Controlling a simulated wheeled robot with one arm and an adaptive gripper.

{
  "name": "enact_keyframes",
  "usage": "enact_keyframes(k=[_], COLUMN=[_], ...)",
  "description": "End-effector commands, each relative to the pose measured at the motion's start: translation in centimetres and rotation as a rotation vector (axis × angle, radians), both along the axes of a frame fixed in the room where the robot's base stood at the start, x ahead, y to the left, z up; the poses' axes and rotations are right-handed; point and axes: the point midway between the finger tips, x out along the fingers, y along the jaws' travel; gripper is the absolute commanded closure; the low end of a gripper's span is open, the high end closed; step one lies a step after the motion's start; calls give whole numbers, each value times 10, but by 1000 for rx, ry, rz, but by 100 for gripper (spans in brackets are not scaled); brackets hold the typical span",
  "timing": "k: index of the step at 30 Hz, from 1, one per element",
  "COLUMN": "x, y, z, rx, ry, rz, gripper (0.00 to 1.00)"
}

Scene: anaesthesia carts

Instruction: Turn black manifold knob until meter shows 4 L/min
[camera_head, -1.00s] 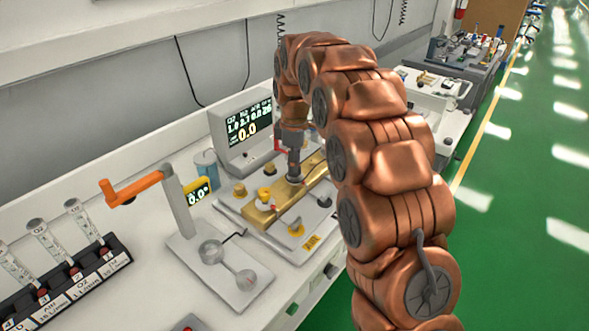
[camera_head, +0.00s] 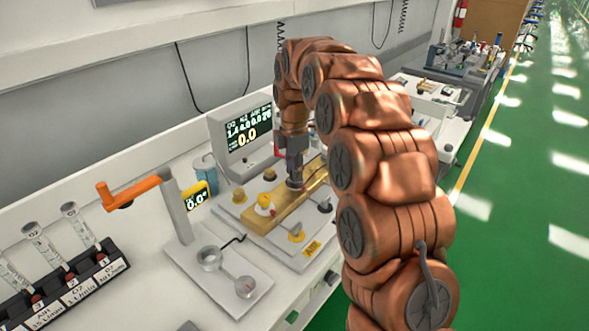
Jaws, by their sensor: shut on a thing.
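The brass manifold (camera_head: 277,214) is a gold bar on a light plate on the bench. My gripper (camera_head: 294,182) points down and is shut on a manifold knob on top of the bar. The jaws hide most of this knob, so its colour is hard to tell. The meter (camera_head: 247,131) is a grey box with a dark screen behind the manifold. Its small top row seems to read about 1.4, 4.0, 0.0 and 26, with a large 0.0 below. A dark knob (camera_head: 324,205) shows at the plate's right side.
An orange-handled crank stand (camera_head: 150,187) with a yellow 0.0° display (camera_head: 197,197) is to the left. A rack of flow tubes (camera_head: 75,281) is at the far left. The green floor at right is clear.

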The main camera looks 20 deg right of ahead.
Motion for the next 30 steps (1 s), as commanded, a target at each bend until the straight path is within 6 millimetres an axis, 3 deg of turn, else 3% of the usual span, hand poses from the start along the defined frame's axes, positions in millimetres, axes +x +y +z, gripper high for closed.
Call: enact_keyframes(k=[10,11,17,30], x=[1,1,1,1], y=[-2,-2,0,0], z=[1,1,1,6], rx=[-2,-2,-2,-1], ry=[-5,-5,-3,-3], rz=[0,0,1,2], gripper=[100,64,44,42])
